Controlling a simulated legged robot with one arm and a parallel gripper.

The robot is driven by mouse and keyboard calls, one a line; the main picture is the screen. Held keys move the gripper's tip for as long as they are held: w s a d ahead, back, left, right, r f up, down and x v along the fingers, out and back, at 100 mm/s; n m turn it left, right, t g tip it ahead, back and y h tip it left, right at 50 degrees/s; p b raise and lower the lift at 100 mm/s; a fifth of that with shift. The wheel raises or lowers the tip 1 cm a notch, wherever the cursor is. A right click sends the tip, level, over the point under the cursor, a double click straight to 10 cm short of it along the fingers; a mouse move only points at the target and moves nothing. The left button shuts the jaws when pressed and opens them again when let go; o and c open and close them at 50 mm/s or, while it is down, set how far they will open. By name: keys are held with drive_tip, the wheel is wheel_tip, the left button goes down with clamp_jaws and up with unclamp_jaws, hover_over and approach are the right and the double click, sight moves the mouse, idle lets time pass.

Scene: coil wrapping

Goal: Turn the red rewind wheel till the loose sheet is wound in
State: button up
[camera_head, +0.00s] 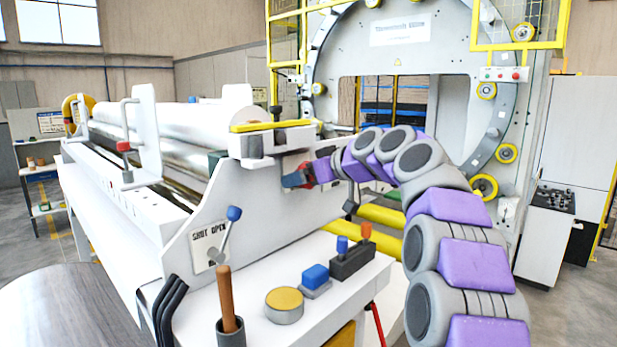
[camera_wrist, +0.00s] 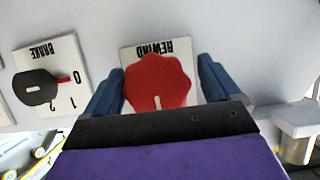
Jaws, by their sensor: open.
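The red rewind wheel (camera_wrist: 159,82) is a lobed knob on a white plate marked REWIND in the wrist view. My gripper (camera_wrist: 160,88) is open, with one blue finger on each side of the wheel. I cannot tell whether either finger touches it. In the head view my gripper (camera_head: 294,178) is at the machine's white end panel, and only a bit of red shows beside it. A large white roll (camera_head: 165,117) lies along the top of the machine. I cannot make out the loose sheet's edge for certain.
A black brake knob (camera_wrist: 38,87) sits left of the wheel in the wrist view.

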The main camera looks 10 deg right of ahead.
drive_tip(key=shift+a, duration=0.15)
drive_tip(key=c, duration=0.3)
drive_tip(key=shift+w+d, duration=0.1)
drive_tip(key=shift+d, duration=0.3)
drive_tip(key=c, duration=0.7)
drive_tip(key=shift+p, duration=0.35)
